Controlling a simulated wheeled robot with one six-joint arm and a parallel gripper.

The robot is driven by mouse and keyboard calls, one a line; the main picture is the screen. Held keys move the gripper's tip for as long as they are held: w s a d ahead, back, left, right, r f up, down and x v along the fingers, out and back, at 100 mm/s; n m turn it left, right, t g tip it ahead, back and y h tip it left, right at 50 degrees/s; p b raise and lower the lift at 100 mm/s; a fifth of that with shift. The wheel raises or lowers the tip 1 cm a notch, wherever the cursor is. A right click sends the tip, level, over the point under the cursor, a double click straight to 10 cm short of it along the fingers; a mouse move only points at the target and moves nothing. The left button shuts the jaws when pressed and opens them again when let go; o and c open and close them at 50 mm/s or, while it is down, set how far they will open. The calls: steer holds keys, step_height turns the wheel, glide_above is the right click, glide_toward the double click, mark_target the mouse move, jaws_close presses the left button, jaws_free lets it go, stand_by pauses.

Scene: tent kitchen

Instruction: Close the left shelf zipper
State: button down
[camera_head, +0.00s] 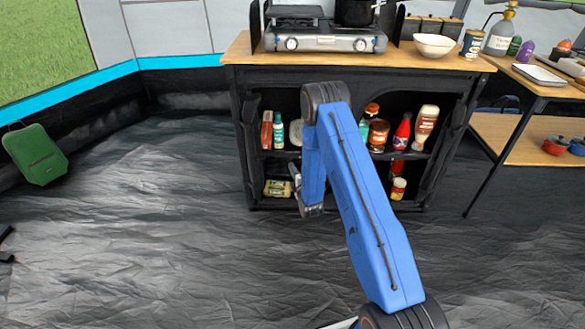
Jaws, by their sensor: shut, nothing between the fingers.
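The black fabric shelf unit (238,140) stands under a wooden top at the back middle. Its left compartment is open and shows a brown-red bottle (267,131), a teal bottle (279,131) and a green-yellow package (278,188). Dark fabric lines the left edge of the opening; the zipper and its pull are too small to make out. My gripper (297,185) is in front of the lower part of the left compartment, shut and empty. My blue arm hides the middle of the shelf. Whether the gripper touches the shelf cannot be told.
The right compartment is also open, with a red bottle (402,132) and several other containers. A stove (325,40) and a white bowl (435,45) stand on the wooden top (400,58). A side table stands at right.

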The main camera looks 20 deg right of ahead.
steer(key=s, duration=0.8)
step_height(320, 180, up, 15)
steer(key=w+m+g, duration=0.2)
steer(key=m+g, duration=0.1)
steer(key=m, duration=0.1)
steer(key=s+r+m+g, duration=0.3)
steer(key=s+r+m, duration=0.2)
steer(key=s+r, duration=0.75)
steer(key=s+r+m+g, duration=0.2)
steer(key=s+r, duration=0.4)
steer(key=s, duration=0.3)
steer(key=s+r+m+g, duration=0.25)
steer(key=s+r, duration=0.25)
steer(key=s, duration=0.4)
steer(key=s+r+m+g, duration=0.1)
steer(key=s+m, duration=0.1)
steer(key=s, duration=1)
steer(key=s+a+r+m+g, duration=0.1)
steer(key=s+m, duration=0.1)
steer(key=s, duration=1)
steer(key=shift+m+g, duration=0.35)
